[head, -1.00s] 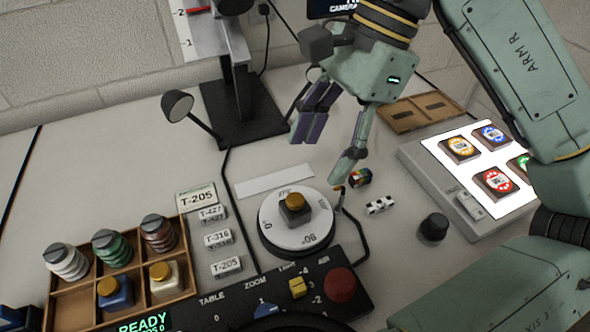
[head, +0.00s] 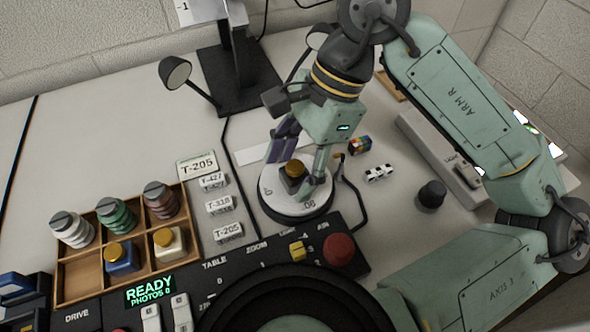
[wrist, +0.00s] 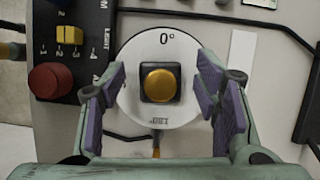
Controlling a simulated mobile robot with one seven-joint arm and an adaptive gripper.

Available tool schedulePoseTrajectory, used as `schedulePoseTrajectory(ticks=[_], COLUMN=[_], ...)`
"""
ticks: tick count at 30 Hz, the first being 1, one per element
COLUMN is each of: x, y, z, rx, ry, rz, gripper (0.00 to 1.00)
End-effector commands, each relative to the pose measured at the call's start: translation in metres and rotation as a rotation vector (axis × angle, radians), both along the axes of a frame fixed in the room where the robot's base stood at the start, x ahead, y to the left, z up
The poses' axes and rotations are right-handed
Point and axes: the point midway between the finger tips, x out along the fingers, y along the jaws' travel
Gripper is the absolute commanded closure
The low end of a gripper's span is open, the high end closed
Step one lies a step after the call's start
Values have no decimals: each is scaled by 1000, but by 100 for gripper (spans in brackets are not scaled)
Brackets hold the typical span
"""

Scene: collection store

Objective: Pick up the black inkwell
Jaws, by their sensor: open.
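The black inkwell (head: 291,182) is a small dark square bottle with a gold cap. It stands upright on the white round turntable (head: 312,207), which is marked with degrees. In the wrist view the inkwell (wrist: 160,83) sits between the two finger pads, with a gap on each side. My gripper (head: 297,165) is open and empty around it, its fingers reaching down over the turntable. The wrist view also shows my gripper (wrist: 166,108) with its purple pads spread apart. The gripper partly covers the turntable in both views.
A wooden tray (head: 191,235) at left holds spools and blue and cream inkwells. A control panel (head: 190,285) with a red button (head: 339,248) lies in front. Labels, a colourful cube (head: 360,145), a checkered block (head: 379,173), a black knob (head: 431,194) and a lamp (head: 175,72) surround the turntable.

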Motion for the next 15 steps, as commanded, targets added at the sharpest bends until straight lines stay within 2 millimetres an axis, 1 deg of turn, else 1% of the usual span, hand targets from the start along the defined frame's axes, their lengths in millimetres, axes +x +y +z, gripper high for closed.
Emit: schedulePoseTrajectory(ticks=[6,15], x=[0,0], y=[0,0], z=[-1,-1], rx=[0,0], ry=[-1,-1], rz=[0,0], gripper=[43,63])
